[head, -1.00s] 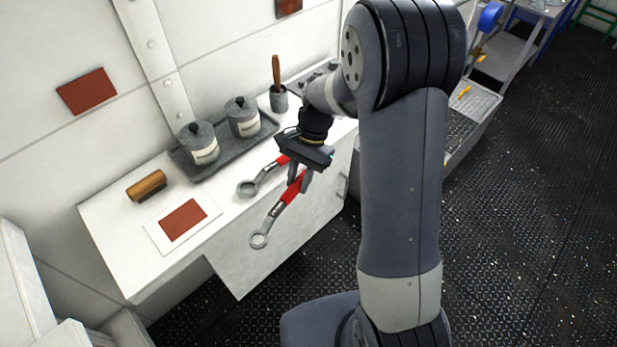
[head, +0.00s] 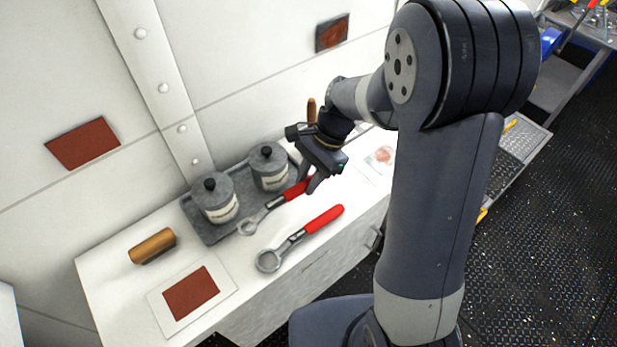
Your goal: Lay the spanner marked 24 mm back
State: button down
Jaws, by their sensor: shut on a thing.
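My gripper (head: 313,184) is shut on the red handle of a spanner (head: 272,209) with a grey ring end. It holds this spanner over the white counter (head: 110,275), beside the tray; whether the spanner touches the counter I cannot tell. A second red-handled spanner (head: 300,240) lies on the counter in front of it, clear of my gripper. No size marking is readable on either spanner.
A grey tray (head: 200,226) with two lidded canisters (head: 215,199) (head: 269,168) stands along the wall. A wooden roller (head: 152,245) and a white card with a red-brown patch (head: 191,293) lie at left. Another card (head: 381,158) lies at right.

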jog(key=shift+f+b, duration=2)
jog(key=shift+f, duration=1.35)
jog(key=c, duration=1.1)
grip_release()
jog(key=v, duration=1.1)
jog(key=shift+d+f+b, duration=0.1)
jog(key=shift+b, duration=0.2)
